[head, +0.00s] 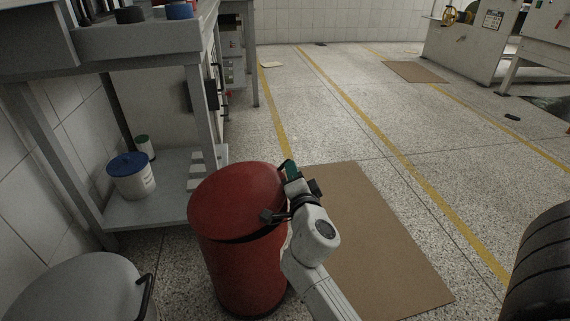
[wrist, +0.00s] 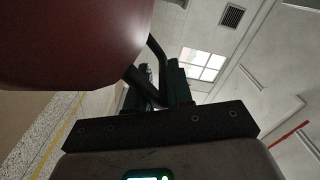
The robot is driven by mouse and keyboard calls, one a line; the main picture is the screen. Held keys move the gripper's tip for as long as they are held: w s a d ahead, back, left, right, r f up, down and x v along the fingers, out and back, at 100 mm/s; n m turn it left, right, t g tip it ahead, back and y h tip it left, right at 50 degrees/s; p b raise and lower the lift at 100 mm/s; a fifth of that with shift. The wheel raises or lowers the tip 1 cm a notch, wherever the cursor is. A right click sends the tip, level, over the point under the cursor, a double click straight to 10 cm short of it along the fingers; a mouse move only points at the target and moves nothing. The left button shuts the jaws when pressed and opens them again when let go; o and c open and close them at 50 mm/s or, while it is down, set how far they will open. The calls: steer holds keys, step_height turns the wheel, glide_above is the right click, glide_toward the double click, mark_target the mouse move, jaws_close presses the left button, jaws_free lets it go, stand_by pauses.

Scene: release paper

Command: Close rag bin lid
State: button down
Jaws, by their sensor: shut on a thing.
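The red rag bin (head: 240,275) stands on the floor at the lower middle of the head view. Its domed red lid (head: 235,195) sits over the top, slightly tilted, with a dark gap or band under its near edge. In the wrist view the red lid (wrist: 75,35) fills the upper left. A dark curved handle (wrist: 154,95) runs from it between my fingers. My gripper (head: 290,172) is at the lid's right edge and is shut on this handle; it also shows in the wrist view (wrist: 157,84). The handle is hidden in the head view.
A grey lidded bin (head: 80,290) stands at the lower left. A workbench with a lower shelf (head: 180,200) holding a blue-lidded tub (head: 131,177) is behind left. A brown mat (head: 385,245) lies right of the bin. A black tyre (head: 545,270) is at the right edge.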

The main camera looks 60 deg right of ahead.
step_height(320, 180, down, 6)
steer(key=m, duration=0.2)
steer(key=shift+s+d, duration=0.25)
steer(key=shift+s, duration=0.1)
steer(key=shift+m, duration=0.3)
steer(key=c, duration=1.2)
jaws_free()
steer(key=shift+f, duration=0.1)
steer(key=shift+o, duration=0.2)
steer(key=shift+s, duration=0.15)
